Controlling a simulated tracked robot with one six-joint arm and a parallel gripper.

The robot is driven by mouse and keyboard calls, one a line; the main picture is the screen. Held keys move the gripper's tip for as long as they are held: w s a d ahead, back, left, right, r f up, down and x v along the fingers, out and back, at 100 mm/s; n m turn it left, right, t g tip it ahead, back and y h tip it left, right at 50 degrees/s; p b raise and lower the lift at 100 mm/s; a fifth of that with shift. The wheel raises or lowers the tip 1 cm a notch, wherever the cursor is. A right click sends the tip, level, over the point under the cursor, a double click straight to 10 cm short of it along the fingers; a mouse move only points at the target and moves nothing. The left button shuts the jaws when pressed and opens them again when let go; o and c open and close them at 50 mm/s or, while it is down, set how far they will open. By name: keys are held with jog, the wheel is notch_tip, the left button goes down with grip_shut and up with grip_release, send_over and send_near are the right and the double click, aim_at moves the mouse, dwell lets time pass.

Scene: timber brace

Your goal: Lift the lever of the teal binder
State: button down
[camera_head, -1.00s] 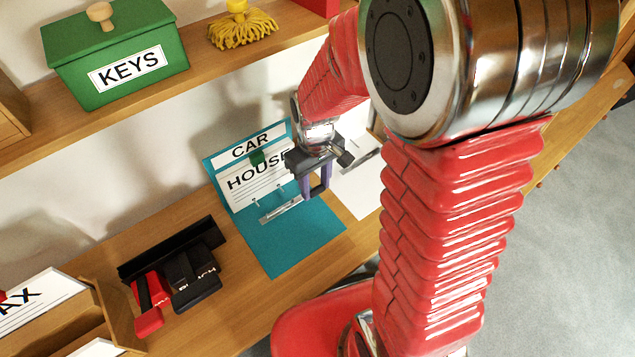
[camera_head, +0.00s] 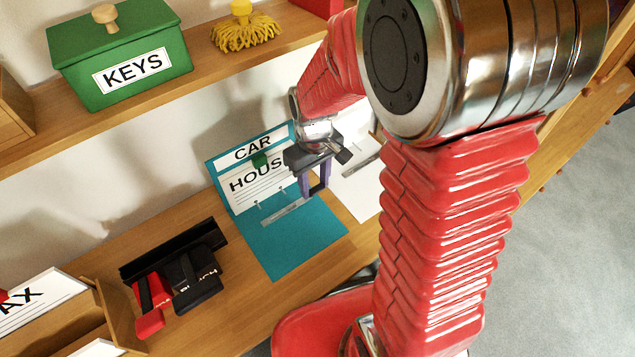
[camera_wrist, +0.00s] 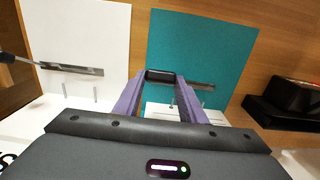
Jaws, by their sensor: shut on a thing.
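The teal binder (camera_head: 300,240) lies open on the wooden surface, its raised cover against the wall with cards reading CAR and HOUSE, the latter partly hidden. Its metal clip plate (camera_head: 283,212) lies on the teal base and also shows in the wrist view (camera_wrist: 200,85). My gripper (camera_head: 314,190) is over the right side of this binder. In the wrist view its purple fingers (camera_wrist: 160,78) are closed on the dark end of the lever (camera_wrist: 160,75). The lever's arm is mostly hidden, so its angle is hard to tell.
A white binder (camera_head: 356,190) with its own clip lies open just right of the teal one. Black and red items (camera_head: 178,280) lie to the left. A green KEYS box (camera_head: 120,60) and a yellow mop-like item (camera_head: 245,30) stand on the shelf above.

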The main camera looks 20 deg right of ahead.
jog(key=c, duration=1.5)
grip_release()
jog(key=shift+w+r, duration=0.1)
jog(key=shift+w, duration=0.25)
jog(key=o, duration=0.4)
jog(key=shift+s, duration=0.15)
notch_tip(320, 180, up, 14)
jog(key=shift+f, duration=0.2)
jog(key=shift+s+d+r+m+t, duration=0.15)
jog(key=shift+s+r+m+t, duration=0.75)
jog(key=shift+s, duration=1.35)
jog(key=shift+s+d+r+m+t, duration=0.25)
jog(key=shift+s+r+t, duration=0.7)
jog(key=shift+s+r, duration=1.05)
jog(key=shift+s+d+r+m+t, duration=0.1)
jog(key=shift+s+r+m+t, duration=0.75)
jog(key=shift+s, duration=1.6)
